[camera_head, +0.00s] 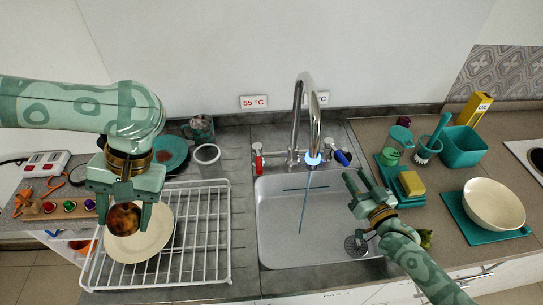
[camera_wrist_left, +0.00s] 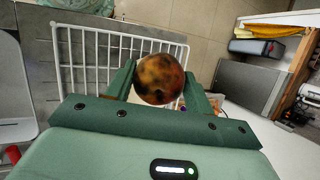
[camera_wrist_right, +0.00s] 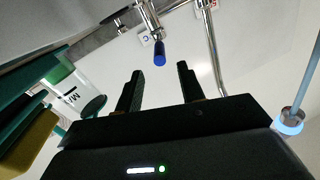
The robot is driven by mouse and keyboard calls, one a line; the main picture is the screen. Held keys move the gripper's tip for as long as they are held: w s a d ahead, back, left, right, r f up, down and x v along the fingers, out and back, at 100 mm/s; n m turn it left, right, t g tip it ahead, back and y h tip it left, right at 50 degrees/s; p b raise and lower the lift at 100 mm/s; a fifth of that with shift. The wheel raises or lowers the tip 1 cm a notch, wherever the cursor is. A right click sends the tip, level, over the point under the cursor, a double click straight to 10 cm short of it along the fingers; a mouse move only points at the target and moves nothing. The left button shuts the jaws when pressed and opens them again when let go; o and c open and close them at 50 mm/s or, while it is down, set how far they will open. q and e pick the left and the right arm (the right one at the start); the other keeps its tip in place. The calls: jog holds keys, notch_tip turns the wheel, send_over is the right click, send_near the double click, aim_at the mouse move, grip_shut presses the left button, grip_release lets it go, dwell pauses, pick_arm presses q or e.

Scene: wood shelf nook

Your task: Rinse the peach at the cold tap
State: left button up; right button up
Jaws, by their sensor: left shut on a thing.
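The peach (camera_head: 124,219), orange with dark patches, is held in my left gripper (camera_head: 124,208) above the white plate on the drying rack. The peach (camera_wrist_left: 160,79) also shows between the fingers in the left wrist view. My right gripper (camera_head: 362,182) is open and empty over the right side of the sink (camera_head: 285,245). The blue tap handle (camera_head: 342,158) is just beyond it and appears ahead of the fingers in the right wrist view (camera_wrist_right: 159,52). A thin blue stream (camera_head: 306,200) falls from the spout, which has a lit blue ring (camera_head: 312,159). The red handle (camera_head: 258,163) is at the left.
The white wire rack (camera_head: 205,240) with the plate (camera_head: 155,240) stands left of the sink. A yellow sponge (camera_head: 411,183), a brush (camera_head: 430,145) and a cream bowl (camera_head: 493,204) are on the right counter.

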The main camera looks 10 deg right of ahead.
jog(key=shift+s+d, duration=0.15)
jog(key=shift+s, duration=0.8)
jog(key=shift+s+d, duration=0.15)
jog(key=shift+s, duration=0.8)
